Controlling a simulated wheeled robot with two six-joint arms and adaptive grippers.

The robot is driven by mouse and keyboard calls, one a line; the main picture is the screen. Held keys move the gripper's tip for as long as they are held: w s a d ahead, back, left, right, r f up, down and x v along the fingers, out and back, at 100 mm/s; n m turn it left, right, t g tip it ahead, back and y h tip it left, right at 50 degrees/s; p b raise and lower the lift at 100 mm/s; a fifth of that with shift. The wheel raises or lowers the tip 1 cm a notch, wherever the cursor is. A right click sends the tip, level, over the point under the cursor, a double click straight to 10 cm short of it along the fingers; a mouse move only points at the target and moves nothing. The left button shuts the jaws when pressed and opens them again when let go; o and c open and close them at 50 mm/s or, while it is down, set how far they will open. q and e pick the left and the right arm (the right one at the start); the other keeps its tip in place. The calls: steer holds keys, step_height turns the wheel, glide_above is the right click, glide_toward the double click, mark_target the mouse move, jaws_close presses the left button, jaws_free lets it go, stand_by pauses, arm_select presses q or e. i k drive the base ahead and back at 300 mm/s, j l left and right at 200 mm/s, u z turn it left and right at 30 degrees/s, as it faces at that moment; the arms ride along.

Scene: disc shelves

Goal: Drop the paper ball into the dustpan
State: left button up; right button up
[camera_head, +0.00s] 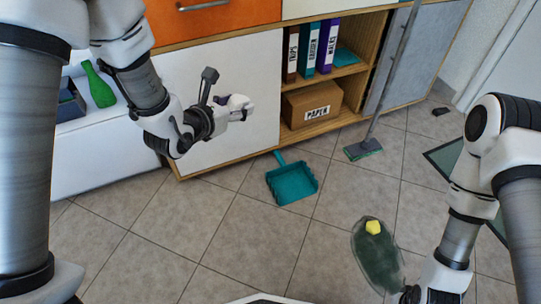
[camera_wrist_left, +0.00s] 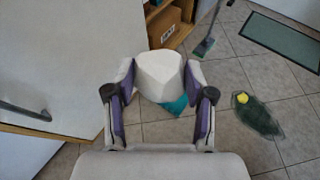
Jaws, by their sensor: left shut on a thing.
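The white paper ball (camera_wrist_left: 165,75) is between the fingers of my left gripper (camera_wrist_left: 160,88) in the left wrist view, and the gripper is shut on it. In the head view my left gripper (camera_head: 238,106) is in front of the white cabinet door, up and to the left of the dustpan. The teal dustpan (camera_head: 292,184) lies on the tiled floor with its handle toward the cabinet. In the left wrist view the dustpan (camera_wrist_left: 178,105) shows only partly behind the ball. My right gripper (camera_head: 425,294) is at the bottom edge, its fingers not clear.
A cabinet with binders and a cardboard paper box (camera_head: 311,103) stands behind the dustpan. A mop (camera_head: 363,149) leans there. A dark green oval thing (camera_head: 377,260) with a yellow piece (camera_head: 373,227) is on the right.

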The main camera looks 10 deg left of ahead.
mark_target(285, 183)
steer(key=u, duration=0.2)
steer(key=i+l+u, duration=0.3)
steer(key=i+l, duration=0.15)
steer(key=l, duration=0.3)
steer(key=i+l+u, duration=0.15)
steer(key=l, duration=0.2)
steer(key=i+l+u, duration=0.15)
steer(key=l, duration=0.3)
steer(key=i, duration=0.05)
